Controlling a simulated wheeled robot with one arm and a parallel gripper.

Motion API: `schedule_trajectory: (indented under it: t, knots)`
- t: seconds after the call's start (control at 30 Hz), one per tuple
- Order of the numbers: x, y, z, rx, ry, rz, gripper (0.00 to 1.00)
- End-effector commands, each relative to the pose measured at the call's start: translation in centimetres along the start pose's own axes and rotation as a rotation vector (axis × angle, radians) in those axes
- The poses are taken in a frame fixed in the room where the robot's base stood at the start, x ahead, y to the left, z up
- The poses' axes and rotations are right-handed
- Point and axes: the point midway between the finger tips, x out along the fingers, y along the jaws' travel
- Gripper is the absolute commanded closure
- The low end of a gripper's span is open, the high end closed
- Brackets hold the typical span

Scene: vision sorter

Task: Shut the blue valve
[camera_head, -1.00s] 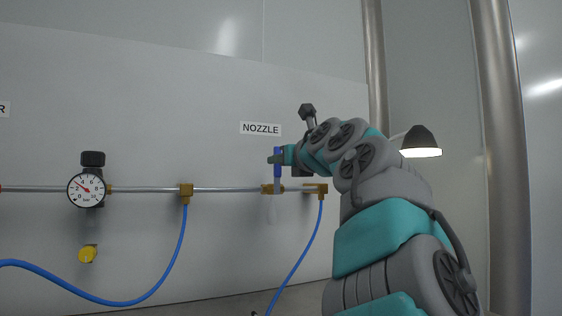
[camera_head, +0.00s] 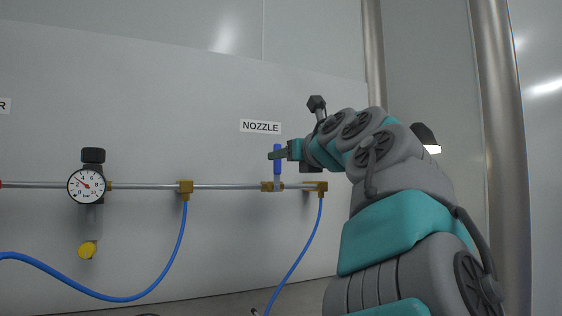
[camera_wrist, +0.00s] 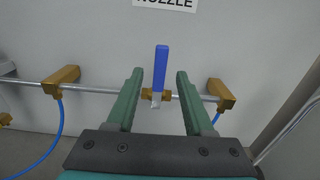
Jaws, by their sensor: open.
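The blue valve handle (camera_head: 277,160) stands upright, across the horizontal pipe, below the NOZZLE label. It rises from a brass valve body (camera_head: 268,187). In the wrist view the blue handle (camera_wrist: 161,70) shows between and beyond the two green fingers of my gripper (camera_wrist: 160,85). The fingers are spread, with clear gaps on both sides of the handle. In the head view my gripper (camera_head: 278,154) is at the height of the handle's upper part and overlaps it. I cannot tell whether it touches the handle.
A pressure gauge (camera_head: 86,186) with a black knob and a yellow part (camera_head: 88,249) below sit at left. Blue hoses hang from brass fittings (camera_head: 186,187) on both sides of the valve. The NOZZLE label (camera_head: 260,127) is on the flat wall panel. A steel post (camera_head: 503,150) stands at right.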

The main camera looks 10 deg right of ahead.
Motion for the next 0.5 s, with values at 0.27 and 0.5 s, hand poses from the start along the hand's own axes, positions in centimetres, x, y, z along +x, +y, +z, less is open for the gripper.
schedule_trajectory:
  t: [0.27,0.5]
  knots:
    - [-3.8,0.0,-0.1,-0.001,0.0,-0.002,0.47]
    - [-4.6,0.2,0.0,-0.003,0.001,0.002,0.47]
